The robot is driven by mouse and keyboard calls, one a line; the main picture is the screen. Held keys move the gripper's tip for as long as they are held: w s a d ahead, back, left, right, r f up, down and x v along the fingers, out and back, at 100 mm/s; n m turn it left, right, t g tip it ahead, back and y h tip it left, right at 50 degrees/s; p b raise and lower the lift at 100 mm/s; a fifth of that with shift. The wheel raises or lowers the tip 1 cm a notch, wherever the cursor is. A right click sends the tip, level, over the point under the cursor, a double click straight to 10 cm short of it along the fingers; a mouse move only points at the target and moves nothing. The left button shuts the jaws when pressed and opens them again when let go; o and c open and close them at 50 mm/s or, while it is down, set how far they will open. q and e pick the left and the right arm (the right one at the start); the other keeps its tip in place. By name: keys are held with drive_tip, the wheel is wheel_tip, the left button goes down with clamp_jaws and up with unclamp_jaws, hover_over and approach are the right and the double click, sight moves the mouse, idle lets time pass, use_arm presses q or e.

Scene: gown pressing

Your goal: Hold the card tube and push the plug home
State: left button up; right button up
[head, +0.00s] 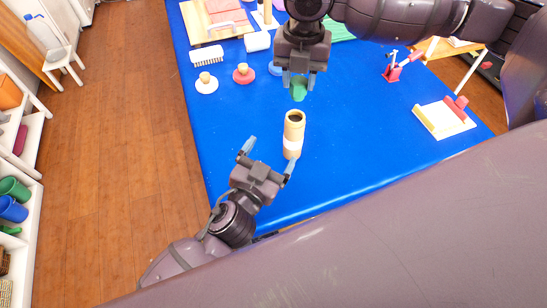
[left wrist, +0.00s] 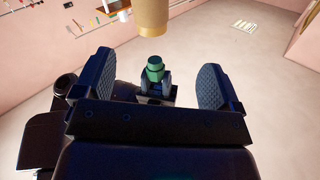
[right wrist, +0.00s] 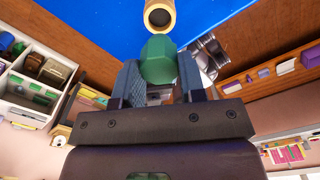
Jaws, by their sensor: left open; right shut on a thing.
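The tan card tube (head: 293,136) with a white band stands upright on the blue table, its dark open mouth facing up. It also shows in the left wrist view (left wrist: 153,14) and the right wrist view (right wrist: 160,14). My left gripper (head: 270,156) is open and empty beside the tube. In the left wrist view the tube is beyond the fingertips, not between them. My right gripper (head: 298,80) is shut on the green plug (head: 299,92), which shows in the right wrist view (right wrist: 158,62) too. The plug is apart from the tube; its upper part is hidden by the fingers.
Round knobbed pieces in white (head: 206,84) and red (head: 243,74) sit left of my right gripper. A brush (head: 207,56) and a board (head: 203,36) lie behind them. A wooden stand (head: 445,119) and a red clamp (head: 394,72) are at right. The table around the tube is clear.

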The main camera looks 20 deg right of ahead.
sight(291, 129)
use_arm(q)
drive_tip(key=w+d, duration=0.2)
drive_tip(key=d, duration=0.1)
drive_tip(key=w+d+n, duration=0.1)
drive_tip(key=w+d, duration=0.1)
drive_tip(key=d, duration=0.1)
drive_tip(key=w+d+n, duration=0.1)
drive_tip(key=w+d, duration=0.2)
drive_tip(key=shift+d+f, duration=0.25)
idle(0.4)
drive_tip(key=c, duration=0.9)
